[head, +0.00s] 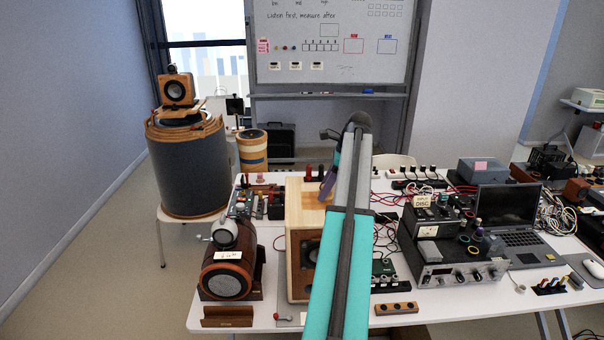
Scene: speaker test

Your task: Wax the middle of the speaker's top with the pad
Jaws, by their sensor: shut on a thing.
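The speaker (296,214) is a pale wooden box with a dark round driver in its front, standing on the white table. Its top is light wood with a more orange patch near the middle. My gripper (325,194) points down over the right part of that top, partly behind my teal and grey arm. A small purple piece shows at its end. The gripper is shut on the pad, but the pad itself is too small and covered to make out clearly. I cannot tell whether it touches the wood. My arm hides the speaker's right side.
A round-fronted wooden speaker (228,268) stands close on the left. Tools and small parts (255,202) lie behind it. Electronic units (436,240), a laptop (510,215) and loose cables crowd the right. A large dark drum (188,172) stands back left.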

